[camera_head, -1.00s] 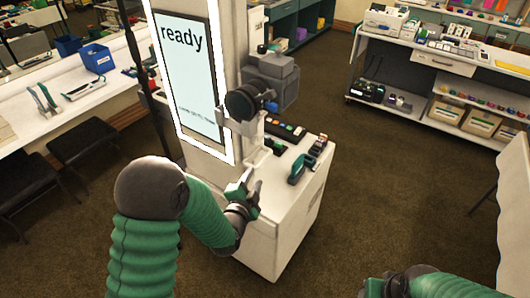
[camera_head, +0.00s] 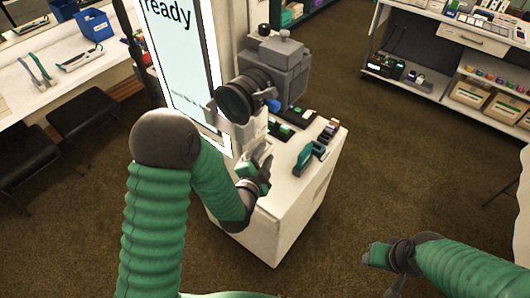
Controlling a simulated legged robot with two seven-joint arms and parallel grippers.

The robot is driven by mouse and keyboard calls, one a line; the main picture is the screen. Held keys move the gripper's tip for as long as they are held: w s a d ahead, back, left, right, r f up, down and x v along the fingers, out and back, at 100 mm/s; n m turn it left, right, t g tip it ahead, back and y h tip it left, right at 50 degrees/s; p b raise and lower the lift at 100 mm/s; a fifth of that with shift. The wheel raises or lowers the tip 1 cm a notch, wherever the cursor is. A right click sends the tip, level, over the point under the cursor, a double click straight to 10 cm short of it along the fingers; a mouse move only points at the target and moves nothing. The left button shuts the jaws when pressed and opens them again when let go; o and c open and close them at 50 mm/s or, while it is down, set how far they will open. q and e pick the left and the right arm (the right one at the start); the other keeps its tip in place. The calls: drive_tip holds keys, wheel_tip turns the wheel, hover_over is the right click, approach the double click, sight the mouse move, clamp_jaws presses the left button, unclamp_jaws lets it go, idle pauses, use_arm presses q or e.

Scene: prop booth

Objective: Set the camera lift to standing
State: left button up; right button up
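A grey camera (camera_head: 278,72) with a dark round lens (camera_head: 238,100) is mounted beside the white column, above a small white cabinet (camera_head: 275,215). A white bracket (camera_head: 258,135) shows below the lens. My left gripper (camera_head: 262,172) is at the cabinet's near top edge, just below this bracket. Its fingers are small and partly hidden, so I cannot tell whether they are shut on a lift part. My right gripper (camera_head: 382,272) is low at the right, over the floor, with its fingers apart and nothing between them.
A lit screen reading "ready" (camera_head: 182,65) stands on the column. A teal-handled item (camera_head: 308,158) and small coloured items lie on the cabinet top. A white bench (camera_head: 60,75) and dark stools (camera_head: 95,115) are at left, shelves (camera_head: 450,75) at right. Carpet is clear between.

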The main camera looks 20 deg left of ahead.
use_arm(q)
drive_tip(key=shift+w+d+f, duration=0.2)
drive_tip(key=shift+w, duration=0.05)
clamp_jaws()
drive_tip(key=shift+a, duration=0.1)
drive_tip(key=shift+r, duration=0.1)
idle(0.7)
